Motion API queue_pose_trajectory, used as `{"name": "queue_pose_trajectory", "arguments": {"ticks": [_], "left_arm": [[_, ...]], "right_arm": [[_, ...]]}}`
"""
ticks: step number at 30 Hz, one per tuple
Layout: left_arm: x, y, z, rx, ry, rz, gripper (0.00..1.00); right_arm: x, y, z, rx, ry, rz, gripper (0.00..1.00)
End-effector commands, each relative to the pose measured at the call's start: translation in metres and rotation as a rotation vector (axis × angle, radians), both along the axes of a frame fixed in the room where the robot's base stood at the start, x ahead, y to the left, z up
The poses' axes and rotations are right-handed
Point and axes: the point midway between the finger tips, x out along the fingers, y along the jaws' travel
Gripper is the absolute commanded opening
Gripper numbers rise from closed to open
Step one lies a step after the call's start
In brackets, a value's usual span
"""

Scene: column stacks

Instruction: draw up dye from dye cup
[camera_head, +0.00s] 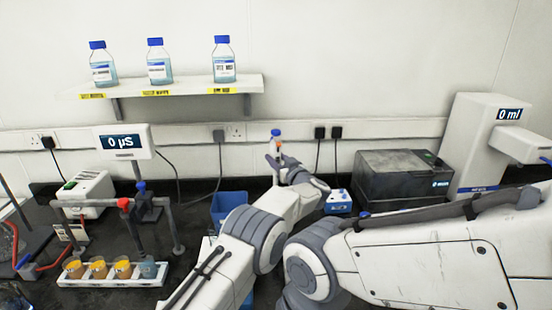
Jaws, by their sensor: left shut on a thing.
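My left gripper (277,160) is raised in the middle of the view, in front of the back wall. It is shut on a small upright thing with a blue top (275,133) and an orange-red part below; it looks like a pipette, but it is too small to be sure. A white rack (110,282) at the lower left holds orange cups (98,268) and one grey-blue cup (148,267). I cannot tell which is the dye cup. The gripper is well to the right of the rack and apart from it. My right gripper is not in view.
A grey stand with red and blue knobs (124,203) rises behind the rack. A blue bin (229,206) stands behind my arm. A dark box (404,175) and a white dispenser reading 0 ml (480,140) stand at right. A shelf (180,88) with blue-capped bottles is above.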

Motion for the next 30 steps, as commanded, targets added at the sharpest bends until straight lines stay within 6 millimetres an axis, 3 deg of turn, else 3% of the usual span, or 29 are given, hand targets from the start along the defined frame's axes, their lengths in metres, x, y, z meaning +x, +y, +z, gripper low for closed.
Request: {"name": "queue_pose_trajectory", "arguments": {"ticks": [30], "left_arm": [[0.000, 0.000, -0.031, 0.000, -0.001, 0.000, 0.00]], "right_arm": [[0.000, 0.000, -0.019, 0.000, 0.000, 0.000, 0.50]]}}
